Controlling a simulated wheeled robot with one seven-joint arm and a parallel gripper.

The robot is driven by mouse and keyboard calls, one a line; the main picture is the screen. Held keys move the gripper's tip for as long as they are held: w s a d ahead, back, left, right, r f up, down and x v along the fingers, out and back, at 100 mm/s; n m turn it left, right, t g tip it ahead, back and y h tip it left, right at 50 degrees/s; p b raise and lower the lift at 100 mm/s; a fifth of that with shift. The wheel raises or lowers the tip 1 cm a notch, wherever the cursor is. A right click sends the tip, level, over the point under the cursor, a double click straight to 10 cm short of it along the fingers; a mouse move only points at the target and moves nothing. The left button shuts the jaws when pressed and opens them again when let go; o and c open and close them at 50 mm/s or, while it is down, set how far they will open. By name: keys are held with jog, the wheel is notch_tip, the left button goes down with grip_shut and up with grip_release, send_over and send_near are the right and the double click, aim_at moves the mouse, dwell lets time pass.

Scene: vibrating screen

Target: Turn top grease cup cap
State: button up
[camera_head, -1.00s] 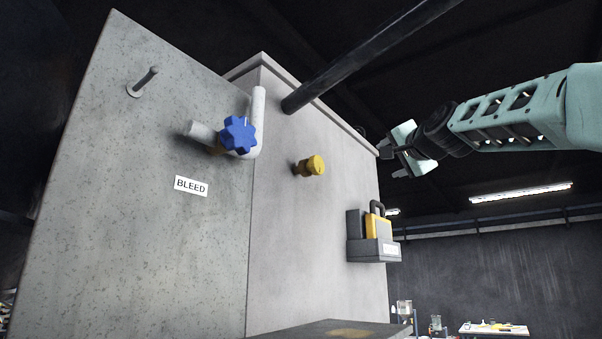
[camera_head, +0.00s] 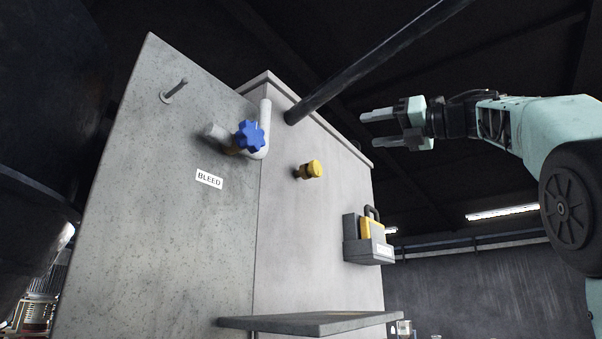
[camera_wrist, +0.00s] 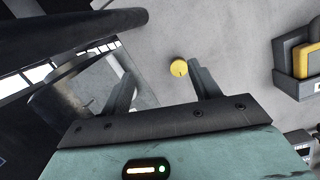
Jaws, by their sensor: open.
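The yellow grease cup cap (camera_head: 315,168) sticks out from the right-hand face of the grey housing (camera_head: 300,230), below the dark pipe. In the wrist view the round yellow cap (camera_wrist: 179,68) shows beyond and between my fingertips, nearer the right finger. My gripper (camera_head: 368,129) is to the right of the cap and higher in the head view, with its fingers pointing left. The gripper (camera_wrist: 160,80) is open and empty, apart from the cap.
A dark pipe (camera_head: 375,62) slants up from the housing above the cap. A blue valve knob (camera_head: 250,136) on a white pipe is left of it, over a BLEED label (camera_head: 209,179).

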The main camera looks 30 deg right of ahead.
notch_tip(320, 180, down, 4)
jog(key=n+g+h, duration=0.1)
jog(key=g, duration=0.1)
jog(key=p, duration=0.5)
send_near(319, 166)
jog(key=shift+h, duration=0.3)
jog(key=x, duration=0.9)
jog(key=shift+w+a+r, duration=0.15)
jog(key=shift+w+a, duration=0.05)
jog(key=shift+a, duration=0.15)
jog(key=shift+w+a+p, duration=0.2)
jog(key=shift+w+p, duration=0.1)
jog(key=shift+w, duration=0.3)
jog(key=c, duration=1)
